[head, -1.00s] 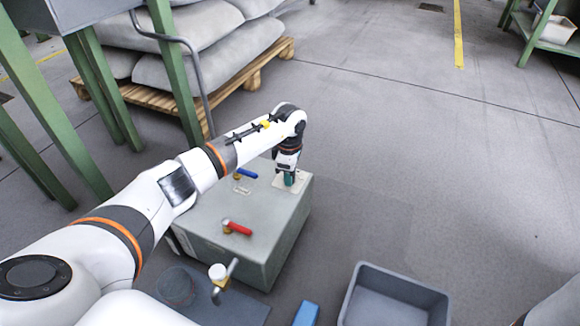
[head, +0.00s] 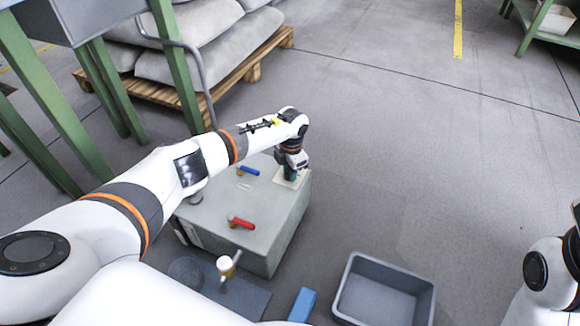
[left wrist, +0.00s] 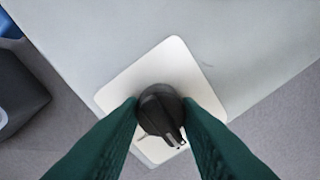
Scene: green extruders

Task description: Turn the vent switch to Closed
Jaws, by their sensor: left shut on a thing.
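The vent switch is a round black knob (left wrist: 158,108) on a white square plate (left wrist: 185,68), seen from above in the left wrist view. The plate (head: 302,181) also shows on the top of the grey-green box in the head view. My left gripper (head: 290,175) points down at the plate there. In the left wrist view its two green fingers (left wrist: 162,113) are shut on the knob, one on each side. The knob's pale pointer line faces the lower right of that picture. Any position labels are mostly hidden or too small to read.
The box top (head: 215,210) also carries a blue-handled valve (head: 249,171) and a red-handled valve (head: 242,222). A grey bin (head: 385,292) and a blue block (head: 303,304) lie in front. A loaded pallet (head: 265,60) stands behind. The floor to the right is open.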

